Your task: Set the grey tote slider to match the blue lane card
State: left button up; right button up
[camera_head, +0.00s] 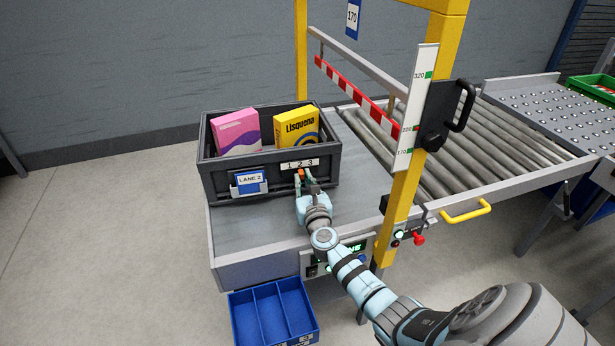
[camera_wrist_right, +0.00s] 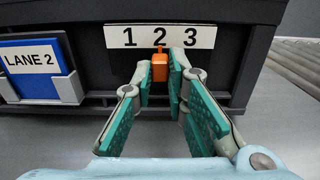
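The dark grey tote (camera_head: 274,165) stands on the conveyor's end table. Its orange slider knob (camera_wrist_right: 159,66) is below the strip (camera_wrist_right: 160,36) marked 1, 2, 3, lined up with the 2. A blue-and-white lane card (camera_head: 249,181) on the tote's front, left of the strip, reads LANE 2; it also shows in the wrist view (camera_wrist_right: 34,68). My right gripper (camera_wrist_right: 160,82) is at the tote's front, its green-padded fingertips on either side of the knob. They look open, with a narrow gap on the left; contact on the right is unclear. My left gripper is not in view.
A pink box (camera_head: 237,134) and a yellow box (camera_head: 296,131) stand in the tote. A yellow post (camera_head: 393,216) with a height scale and a red-white bar (camera_head: 357,97) stand right of it. Rollers (camera_head: 490,140) lie beyond. A blue bin (camera_head: 272,312) is below the table.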

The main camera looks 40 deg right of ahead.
jog(key=shift+o, duration=1.4)
jog(key=shift+s, duration=0.1)
jog(key=shift+s+a+p, duration=0.25)
jog(key=shift+s+p, duration=0.1)
jog(key=p+v, duration=0.2)
jog(key=v, duration=0.4)
